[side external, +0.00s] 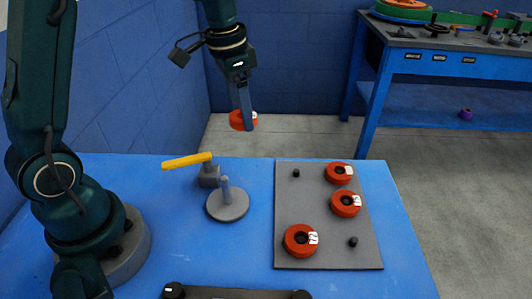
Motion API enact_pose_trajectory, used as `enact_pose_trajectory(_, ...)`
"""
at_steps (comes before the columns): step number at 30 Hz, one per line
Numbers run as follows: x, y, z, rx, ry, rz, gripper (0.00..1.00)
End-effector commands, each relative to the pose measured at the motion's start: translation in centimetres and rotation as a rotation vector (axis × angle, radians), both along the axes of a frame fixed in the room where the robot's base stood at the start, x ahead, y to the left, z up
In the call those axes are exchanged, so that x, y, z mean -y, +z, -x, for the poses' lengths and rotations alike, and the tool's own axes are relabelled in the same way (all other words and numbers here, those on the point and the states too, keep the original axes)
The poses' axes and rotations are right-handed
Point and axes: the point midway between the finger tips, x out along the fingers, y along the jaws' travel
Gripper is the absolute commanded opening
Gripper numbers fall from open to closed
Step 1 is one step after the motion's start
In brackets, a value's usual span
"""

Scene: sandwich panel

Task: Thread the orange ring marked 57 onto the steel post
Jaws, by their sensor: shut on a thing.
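My gripper (244,112) is shut on an orange ring (237,121) and holds it in the air, above and behind the post. No number can be read on the held ring from this side. The steel post (226,190) stands upright on a round grey base (228,206) on the blue table. No ring is on the post. Three more orange rings with white labels lie on a grey panel to the right: one at the back (339,173), one in the middle (345,204) and one at the front left (301,240). Their labels are too small to read.
A clamp with a yellow handle (187,160) stands just behind the post. The grey panel (320,258) has two small black knobs. A dark bar (235,293) lies at the front edge. A blue workbench (440,65) with parts stands behind.

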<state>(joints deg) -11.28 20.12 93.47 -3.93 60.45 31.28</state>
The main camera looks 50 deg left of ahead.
Motion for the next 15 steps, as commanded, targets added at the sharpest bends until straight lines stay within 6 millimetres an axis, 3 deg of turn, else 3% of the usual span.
enact_pose_trajectory(9,4.6,1.8,7.2,0.007,0.002,-0.002,0.13)
enact_pose_trajectory(15,6.2,2.5,9.8,0.005,-0.044,-0.001,0.13)
